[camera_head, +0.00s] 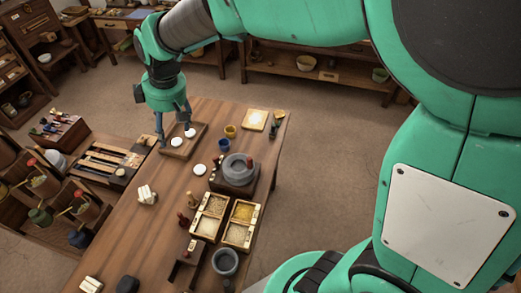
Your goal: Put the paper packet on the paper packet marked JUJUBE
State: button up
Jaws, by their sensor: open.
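A white packet-like bundle (147,194) lies on the left part of the wooden table (133,228). A second small white packet-like thing (92,285) lies near the bottom edge of the picture, partly cut off. Both are too small for any marking such as JUJUBE to be read, so I cannot tell which is which. My gripper (174,130) is open and empty, fingers pointing down, at the far end of the table over a wooden board (172,152) with white discs. It is well apart from both white packets.
A grey stone quern (238,168), open boxes of grain (209,217) and yellow grain (243,213), a grey mortar (226,262) and small cups stand along the table's right side. Dark objects lie near the bottom. Shelves with pots stand at left. The table's middle left is fairly clear.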

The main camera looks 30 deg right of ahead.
jog(key=s+d+r+m+t, duration=0.1)
jog(key=s+d+r+m, duration=0.1)
jog(key=s, duration=0.7)
jog(key=s+d+r+m+t+h, duration=0.1)
jog(key=s+d+r+m, duration=0.2)
jog(key=s+d, duration=0.4)
jog(key=s+d+r+m+t, duration=0.1)
jog(key=s+d+r+m, duration=0.2)
jog(key=s, duration=0.8)
jog(key=shift+d+m, duration=1)
jog(key=shift+d, duration=0.25)
jog(key=shift+o, duration=0.2)
